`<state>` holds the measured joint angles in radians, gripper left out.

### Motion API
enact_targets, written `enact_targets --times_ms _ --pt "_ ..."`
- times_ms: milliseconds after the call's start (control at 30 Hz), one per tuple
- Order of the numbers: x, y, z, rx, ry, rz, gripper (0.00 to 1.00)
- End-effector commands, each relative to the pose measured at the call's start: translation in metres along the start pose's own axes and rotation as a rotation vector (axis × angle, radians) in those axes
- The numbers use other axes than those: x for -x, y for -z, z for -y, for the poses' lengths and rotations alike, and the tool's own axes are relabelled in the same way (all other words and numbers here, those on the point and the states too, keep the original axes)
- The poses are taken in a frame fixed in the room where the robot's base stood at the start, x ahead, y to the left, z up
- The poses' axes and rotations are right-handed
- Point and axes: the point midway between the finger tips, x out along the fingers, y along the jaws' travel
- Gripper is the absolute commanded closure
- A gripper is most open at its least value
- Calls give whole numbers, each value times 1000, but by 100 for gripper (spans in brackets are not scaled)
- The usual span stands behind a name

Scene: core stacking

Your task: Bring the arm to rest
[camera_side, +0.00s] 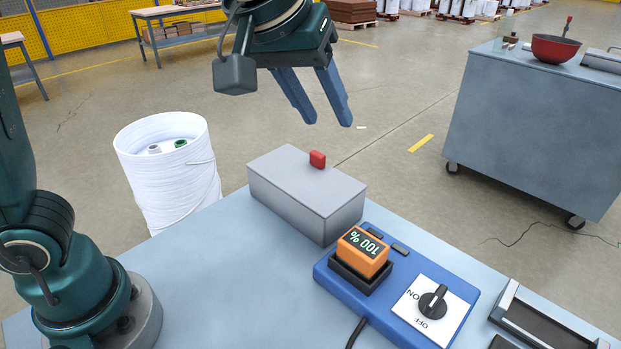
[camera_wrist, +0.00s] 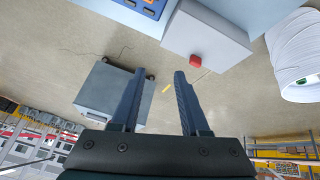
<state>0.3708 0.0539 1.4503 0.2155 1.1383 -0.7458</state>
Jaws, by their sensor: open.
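My gripper (camera_side: 328,122) hangs in the air above and behind the grey box, with its two blue fingers apart and nothing between them. In the wrist view my gripper (camera_wrist: 159,72) also shows open and empty, tilted so that the room behind the table is in sight. My arm's base stands at the left edge of the table (camera_side: 225,290). The fingers touch nothing.
A grey box (camera_side: 290,195) with a red knob (camera_side: 317,159) stands at the table's back edge. A blue panel (camera_side: 385,315) holds an orange "100 %" block (camera_side: 362,252) and a switch (camera_side: 433,301). A white bucket (camera_side: 170,180) and a grey cart (camera_side: 530,130) stand beyond.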

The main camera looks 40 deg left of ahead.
Motion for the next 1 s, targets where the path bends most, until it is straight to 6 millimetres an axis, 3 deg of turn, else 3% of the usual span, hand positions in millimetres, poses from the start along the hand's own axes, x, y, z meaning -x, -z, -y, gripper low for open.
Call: enact_targets --times_ms 33,200,433,700,1000 --pt "10 -2 19 10 3 -13 55" --pt "28 -25 68 -3 12 -29 55" --pt "28 -84 116 -81 24 -30 55" --pt "1 -142 131 -271 7 62 55" --pt "1 -140 130 -322 -1 51 55"
